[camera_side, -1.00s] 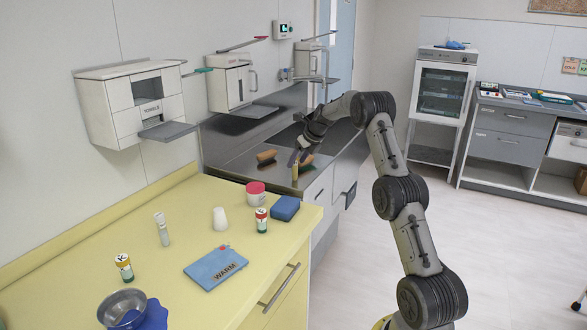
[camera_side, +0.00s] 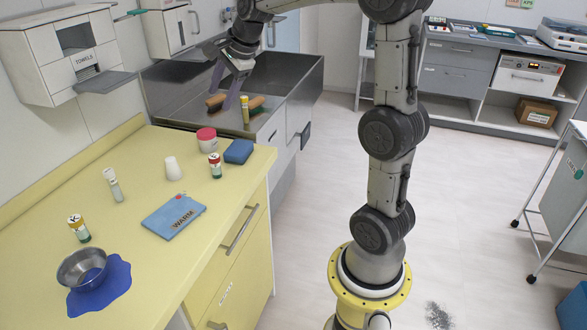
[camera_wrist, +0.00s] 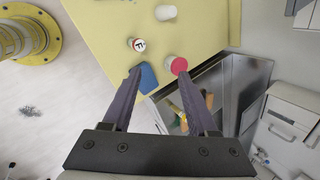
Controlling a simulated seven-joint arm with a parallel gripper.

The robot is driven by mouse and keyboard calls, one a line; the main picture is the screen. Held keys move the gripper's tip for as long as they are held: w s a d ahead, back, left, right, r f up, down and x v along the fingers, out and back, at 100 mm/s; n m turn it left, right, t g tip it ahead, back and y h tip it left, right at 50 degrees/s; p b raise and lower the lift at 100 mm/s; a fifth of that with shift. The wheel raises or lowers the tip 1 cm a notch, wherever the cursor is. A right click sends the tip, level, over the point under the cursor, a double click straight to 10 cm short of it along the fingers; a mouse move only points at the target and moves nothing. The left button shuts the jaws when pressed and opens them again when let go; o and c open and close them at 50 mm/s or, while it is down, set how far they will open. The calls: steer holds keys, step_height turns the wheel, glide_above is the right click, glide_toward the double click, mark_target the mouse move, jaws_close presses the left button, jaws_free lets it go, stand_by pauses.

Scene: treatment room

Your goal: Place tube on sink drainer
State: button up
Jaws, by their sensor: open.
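A slim yellow tube (camera_side: 245,110) stands upright at the near edge of the steel sink unit (camera_side: 290,85) in the side view. My gripper (camera_side: 226,93) is open and empty, above and just left of the tube, with a visible gap to it. In the wrist view the open fingers (camera_wrist: 159,72) point toward the counter and sink corner. A yellow piece (camera_wrist: 174,106), probably the tube, shows between them, partly hidden by the right finger. Another tube, pale with a white cap (camera_side: 113,185), stands on the yellow counter (camera_side: 110,250).
Two wooden brushes (camera_side: 215,101) lie in the sink unit near the tube. On the counter are a red-lidded jar (camera_side: 207,140), blue sponge (camera_side: 239,151), white cup (camera_side: 172,168), vials (camera_side: 215,165), a blue WARM pack (camera_side: 174,216) and a steel bowl (camera_side: 83,268). The wall dispensers (camera_side: 65,50) overhang the left.

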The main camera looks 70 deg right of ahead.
steer(key=s+a+n, duration=1)
steer(key=a, duration=0.2)
steer(key=s+a+f+n, duration=0.2)
steer(key=s+n, duration=0.4)
steer(key=s, duration=0.1)
steer(key=s+a+f+n+y, duration=0.1)
steer(key=s+a+f+n, duration=0.2)
steer(key=s+n, duration=0.3)
steer(key=shift+s+a+f+n, duration=0.15)
steer(key=shift+s+a+n, duration=0.15)
steer(key=shift+s+n, duration=0.1)
